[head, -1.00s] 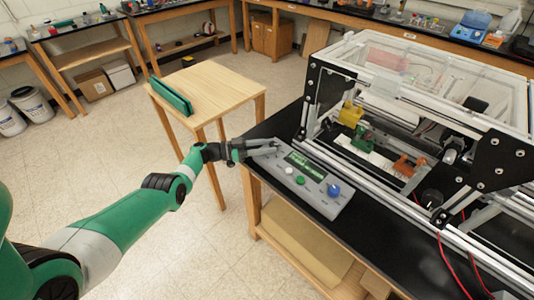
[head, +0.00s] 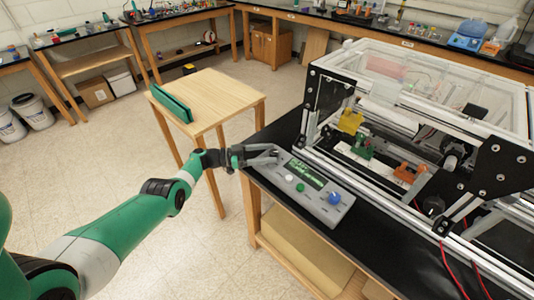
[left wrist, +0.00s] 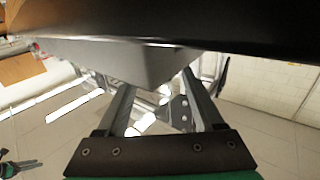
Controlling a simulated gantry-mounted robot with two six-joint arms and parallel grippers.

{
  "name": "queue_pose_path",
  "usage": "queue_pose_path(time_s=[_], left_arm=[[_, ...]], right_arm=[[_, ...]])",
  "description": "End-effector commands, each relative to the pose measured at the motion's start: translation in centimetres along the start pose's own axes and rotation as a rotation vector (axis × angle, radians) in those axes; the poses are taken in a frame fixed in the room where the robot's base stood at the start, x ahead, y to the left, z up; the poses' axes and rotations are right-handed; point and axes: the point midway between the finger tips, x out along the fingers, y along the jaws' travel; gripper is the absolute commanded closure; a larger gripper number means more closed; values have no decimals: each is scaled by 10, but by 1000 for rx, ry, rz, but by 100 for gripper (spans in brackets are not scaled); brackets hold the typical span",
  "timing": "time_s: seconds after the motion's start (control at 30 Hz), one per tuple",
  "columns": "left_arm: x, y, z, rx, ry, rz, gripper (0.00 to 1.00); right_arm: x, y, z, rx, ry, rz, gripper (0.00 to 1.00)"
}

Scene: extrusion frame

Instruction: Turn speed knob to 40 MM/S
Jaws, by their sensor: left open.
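A grey control panel (head: 317,204) lies on the black bench top. It has a lit green display (head: 303,172), a white button (head: 289,178), a green button (head: 300,187) and a blue knob (head: 334,197) at its right end. The knob's setting is too small to read. My left gripper (head: 277,154) is open and empty at the panel's far left end, apart from the knob. In the left wrist view, a grey box-like body (left wrist: 135,62), apparently the panel, shows beyond the two spread fingers (left wrist: 158,78). The knob is not visible there. My right gripper is not in view.
An extrusion-frame machine (head: 440,120) with clear covers stands just behind the panel. A wooden table (head: 225,88) with a green object (head: 171,103) stands to the left. Red wires (head: 447,262) hang at the right. Bare floor lies in front of the bench.

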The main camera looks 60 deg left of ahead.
Motion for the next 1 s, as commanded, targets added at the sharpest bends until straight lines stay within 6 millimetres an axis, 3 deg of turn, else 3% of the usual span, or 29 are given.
queue_pose_path(time_s=[0.17,0.4,0.53,0.7,1.0], left_arm=[[-24,-1,-3,-1,0,-4,31],[-82,-1,-1,0,0,-5,31],[-104,-1,0,0,-1,-3,31],[-115,0,0,0,0,-1,31],[-115,-1,0,19,-2,-5,31]], right_arm=[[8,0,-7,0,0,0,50],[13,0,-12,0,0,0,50],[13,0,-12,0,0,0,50],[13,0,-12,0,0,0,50],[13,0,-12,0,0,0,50]])
